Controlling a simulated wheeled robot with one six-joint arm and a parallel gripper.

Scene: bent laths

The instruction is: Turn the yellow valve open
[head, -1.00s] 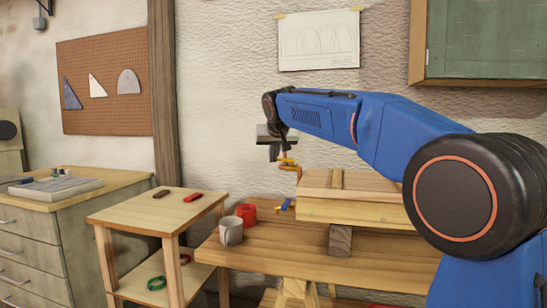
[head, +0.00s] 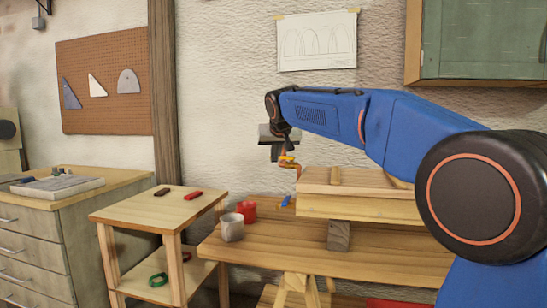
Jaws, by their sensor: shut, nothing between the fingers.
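The yellow valve (head: 287,159) shows small at the left end of the long wooden box (head: 355,205) on the workbench, on an orange-brown fitting (head: 298,171). My gripper (head: 276,152) points down at the valve, its dark fingers beside or just above the yellow part. The fingers are shut with nothing seen between them. Whether they touch the valve I cannot tell at this size. A small blue piece (head: 286,201) is below the fitting, near the box's left end.
A grey-white cup (head: 232,228) and a red cup (head: 247,210) stand on the bench's left end. A side table (head: 150,212) to the left holds a red and a dark item on top and a green ring (head: 158,280) below.

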